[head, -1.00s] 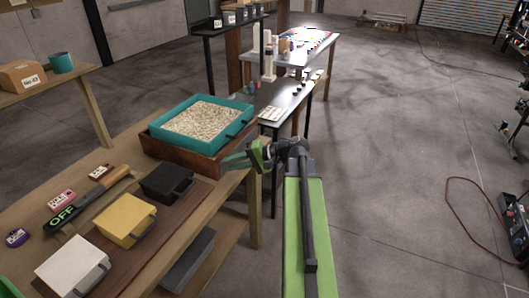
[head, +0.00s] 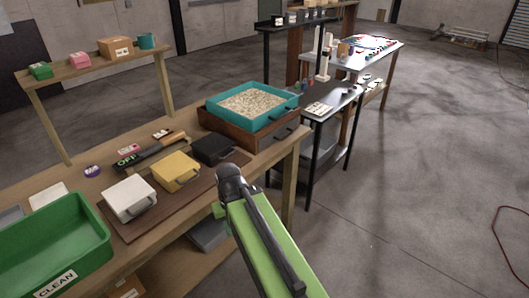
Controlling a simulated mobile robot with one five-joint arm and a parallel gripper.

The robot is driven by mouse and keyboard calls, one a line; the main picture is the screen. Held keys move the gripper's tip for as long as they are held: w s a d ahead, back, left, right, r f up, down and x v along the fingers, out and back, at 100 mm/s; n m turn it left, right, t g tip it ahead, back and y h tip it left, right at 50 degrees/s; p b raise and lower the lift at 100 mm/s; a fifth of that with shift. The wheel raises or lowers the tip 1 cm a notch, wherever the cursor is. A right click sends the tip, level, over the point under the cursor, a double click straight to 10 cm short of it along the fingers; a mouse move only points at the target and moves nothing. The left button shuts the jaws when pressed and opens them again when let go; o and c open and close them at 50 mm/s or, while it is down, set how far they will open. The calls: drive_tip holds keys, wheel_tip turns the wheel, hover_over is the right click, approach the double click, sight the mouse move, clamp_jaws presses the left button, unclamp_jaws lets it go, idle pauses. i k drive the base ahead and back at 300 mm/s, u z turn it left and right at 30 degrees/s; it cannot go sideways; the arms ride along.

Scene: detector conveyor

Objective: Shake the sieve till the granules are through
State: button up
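The sieve is a teal square tray (head: 283,119) with a dark handle on its right side, full of pale granules (head: 250,103). It sits on a brown wooden box (head: 233,137) at the far right end of the workbench. My gripper (head: 218,209) is at the end of my green arm, off the bench's front edge, nearer me than the sieve and apart from it. Only a small green part of it shows beside the dark wrist, so its fingers and opening are hidden. The inside of the box under the sieve is hidden.
On the bench are a black case (head: 213,150), a yellow case (head: 175,171), a white case (head: 129,199), a green bin marked CLEAN (head: 88,258) and a detector wand marked OFF (head: 150,156). A dark table (head: 335,108) stands beyond; open floor lies right.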

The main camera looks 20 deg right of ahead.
sight(252, 105)
drive_tip(key=z, duration=0.25)
drive_tip(key=k, duration=0.1)
drive_tip(key=u, duration=2.55)
drive_tip(key=k, duration=1.5)
drive_tip(key=u, duration=2)
drive_tip(key=k, duration=0.1)
drive_tip(key=z, duration=3.3)
drive_tip(key=i, duration=0.95)
drive_tip(key=z, duration=0.05)
